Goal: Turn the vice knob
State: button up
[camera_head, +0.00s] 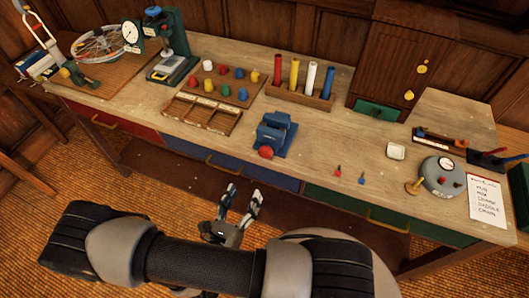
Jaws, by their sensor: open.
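A blue vice (274,133) stands near the front edge of the wooden workbench, around the middle of the view. Its red knob (265,152) faces the front edge of the bench. My gripper (242,193) is in front of the bench, below and a little left of the knob in the picture. Its fingers are apart with nothing between them, and it does not touch the knob or the vice.
The workbench (340,130) has blue, red and green drawers in front. A wooden tray (203,114) lies left of the vice. A rack (300,95) of coloured cylinders stands behind.

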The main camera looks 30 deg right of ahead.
aim_at(264, 155)
jog(key=b+x, duration=0.2)
jog(key=x, duration=1.4)
jog(key=shift+w+d, duration=0.2)
jog(key=shift+d, duration=0.15)
jog(key=c, duration=1.1)
jog(key=shift+m, duration=0.4)
